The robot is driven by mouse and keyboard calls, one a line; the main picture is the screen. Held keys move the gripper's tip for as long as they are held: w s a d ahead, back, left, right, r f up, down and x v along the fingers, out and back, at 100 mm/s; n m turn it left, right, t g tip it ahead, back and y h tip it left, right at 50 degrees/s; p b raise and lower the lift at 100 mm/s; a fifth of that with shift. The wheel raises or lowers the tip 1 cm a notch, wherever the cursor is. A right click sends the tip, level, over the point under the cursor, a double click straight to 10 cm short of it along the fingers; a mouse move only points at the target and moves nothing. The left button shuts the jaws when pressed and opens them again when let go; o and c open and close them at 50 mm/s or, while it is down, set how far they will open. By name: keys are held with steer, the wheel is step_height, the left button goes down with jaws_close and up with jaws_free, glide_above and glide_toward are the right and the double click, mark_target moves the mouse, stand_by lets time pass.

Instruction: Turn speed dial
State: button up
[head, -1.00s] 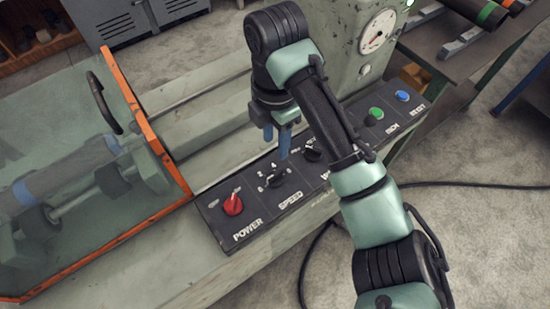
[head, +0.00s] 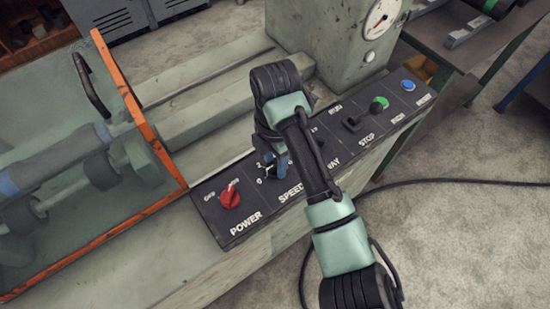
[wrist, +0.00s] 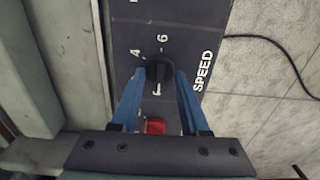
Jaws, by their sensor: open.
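The speed dial (wrist: 158,72) is a round black knob on the dark control panel, beside the white SPEED lettering and its numbers. In the wrist view my gripper's blue fingers (wrist: 160,80) are open, one on each side of the dial. I cannot tell whether they touch it. In the head view my gripper (head: 274,168) is low over the SPEED part of the panel and hides most of the dial. Where the dial points is unclear.
The red POWER knob (head: 230,197) is close by on the left; it also shows between the fingers in the wrist view (wrist: 155,125). To the right are a black switch (head: 352,123), a green button (head: 379,104) and a blue button (head: 408,85). An orange-edged clear guard (head: 140,115) stands left.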

jaws_close()
